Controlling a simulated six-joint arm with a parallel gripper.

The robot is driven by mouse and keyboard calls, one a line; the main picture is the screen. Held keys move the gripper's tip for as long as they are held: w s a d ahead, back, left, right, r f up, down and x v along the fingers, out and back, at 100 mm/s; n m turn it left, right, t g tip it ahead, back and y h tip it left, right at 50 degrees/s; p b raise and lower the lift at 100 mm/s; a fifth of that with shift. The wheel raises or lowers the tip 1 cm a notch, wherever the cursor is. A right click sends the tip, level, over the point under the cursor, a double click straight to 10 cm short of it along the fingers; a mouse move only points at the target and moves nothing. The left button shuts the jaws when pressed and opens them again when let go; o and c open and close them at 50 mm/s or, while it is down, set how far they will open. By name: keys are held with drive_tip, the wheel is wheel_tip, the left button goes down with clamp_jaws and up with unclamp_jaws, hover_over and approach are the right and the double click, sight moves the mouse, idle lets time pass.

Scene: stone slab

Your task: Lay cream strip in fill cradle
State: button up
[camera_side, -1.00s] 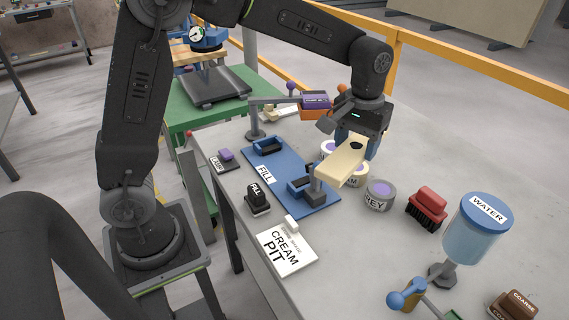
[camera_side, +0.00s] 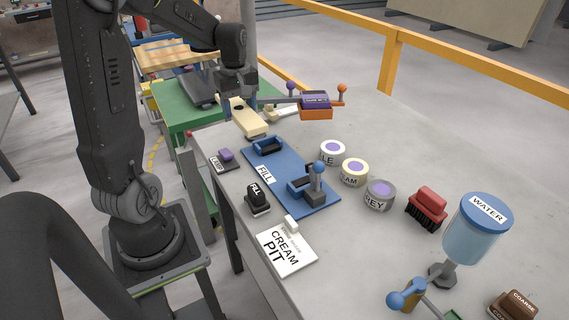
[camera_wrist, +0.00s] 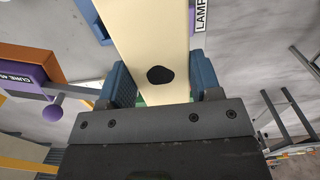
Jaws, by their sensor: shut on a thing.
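The cream strip (camera_side: 252,122), a flat pale bar with a dark spot, is held by my gripper (camera_side: 239,101) above the back-left part of the slab. In the wrist view the strip (camera_wrist: 150,35) runs between the blue jaws of my gripper (camera_wrist: 162,85), which are shut on its sides; its dark spot is near them. The fill cradle (camera_side: 285,173) is a blue plate labelled FILL with a blue holder near each end, no strip lying in it. The strip's near end shows just behind the far holder (camera_side: 268,146); contact cannot be told.
The purple and orange curing lamp (camera_side: 316,105) stands right of my gripper. A LAMP switch (camera_side: 225,158) and FILL switch (camera_side: 257,197) lie left of the plate. Several round tubs, including a grey one (camera_side: 379,195), stand to its right. The CREAM PIT card (camera_side: 287,252) lies in front.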

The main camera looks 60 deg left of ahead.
sight(240, 108)
wheel_tip(240, 108, down, 2)
drive_tip(key=shift+f, duration=0.25)
drive_tip(key=shift+w+d+f, duration=0.15)
drive_tip(key=shift+f, duration=0.15)
drive_tip(key=w+d+f, duration=0.2)
drive_tip(key=w, duration=0.1)
drive_tip(key=w+d+f, duration=0.2)
drive_tip(key=d, duration=0.1)
drive_tip(key=w+d+f, duration=0.2)
drive_tip(key=w+f, duration=0.1)
drive_tip(key=shift+w+d, duration=0.25)
drive_tip(key=shift+w, duration=0.05)
drive_tip(key=shift+f, duration=2)
drive_tip(key=o, duration=1.2)
drive_tip(key=shift+f, duration=0.15)
